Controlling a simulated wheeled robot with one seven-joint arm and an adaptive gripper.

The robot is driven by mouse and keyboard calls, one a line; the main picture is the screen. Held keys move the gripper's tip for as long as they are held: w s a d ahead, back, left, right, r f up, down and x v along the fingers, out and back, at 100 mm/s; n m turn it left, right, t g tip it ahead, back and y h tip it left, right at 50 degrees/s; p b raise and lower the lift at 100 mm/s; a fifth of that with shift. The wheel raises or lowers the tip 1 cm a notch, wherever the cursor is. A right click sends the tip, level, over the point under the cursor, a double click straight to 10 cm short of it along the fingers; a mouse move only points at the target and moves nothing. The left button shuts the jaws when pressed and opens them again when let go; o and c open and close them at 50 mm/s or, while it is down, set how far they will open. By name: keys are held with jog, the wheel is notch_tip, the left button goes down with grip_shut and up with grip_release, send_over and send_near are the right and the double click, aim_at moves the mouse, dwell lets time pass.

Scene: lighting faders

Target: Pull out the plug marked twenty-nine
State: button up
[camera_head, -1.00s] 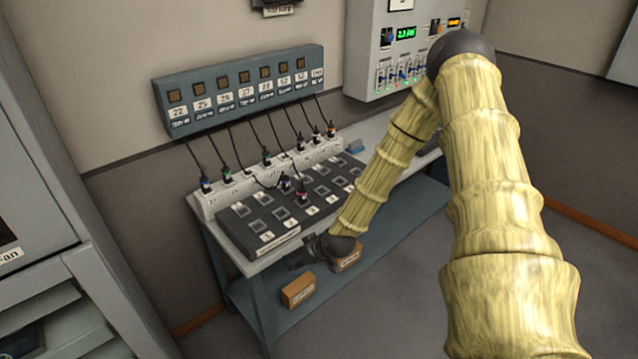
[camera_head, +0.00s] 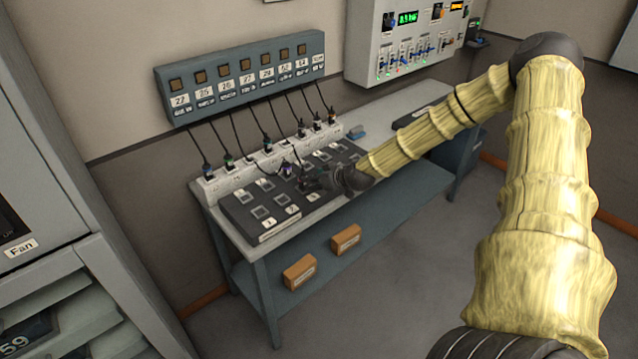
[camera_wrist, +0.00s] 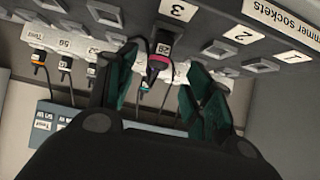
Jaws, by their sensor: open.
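In the wrist view a dark plug (camera_wrist: 157,66) with a pink band stands in the dimmer socket board (camera_wrist: 213,28) near the socket labelled 3. Its small white tag looks like 28 or 29; I cannot read it surely. My gripper (camera_wrist: 162,72) is open, with one teal finger on each side of this plug and gaps between. In the head view my gripper (camera_head: 318,182) is over the board (camera_head: 240,213) and hides this plug. A second plug (camera_head: 286,170) with a blue-purple band is just left of my gripper.
Several more plugs stand in a white socket strip (camera_head: 222,182) behind the board, with cables up to a grey labelled wall box (camera_head: 242,78). A fader panel (camera_head: 398,45) is at right. Two brown boxes (camera_head: 300,272) lie on the lower shelf (camera_head: 330,258).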

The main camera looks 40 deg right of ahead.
jog(key=b+x, duration=0.3)
jog(key=x, duration=0.1)
jog(key=shift+f, duration=0.3)
jog(key=shift+b+x, duration=1)
jog(key=shift+x, duration=0.1)
jog(key=shift+w+r, duration=0.15)
jog(key=c, duration=1.1)
jog(key=shift+r, duration=0.2)
jog(key=shift+r+p, duration=1.65)
jog(key=shift+r, duration=0.55)
jog(key=shift+r, duration=0.15)
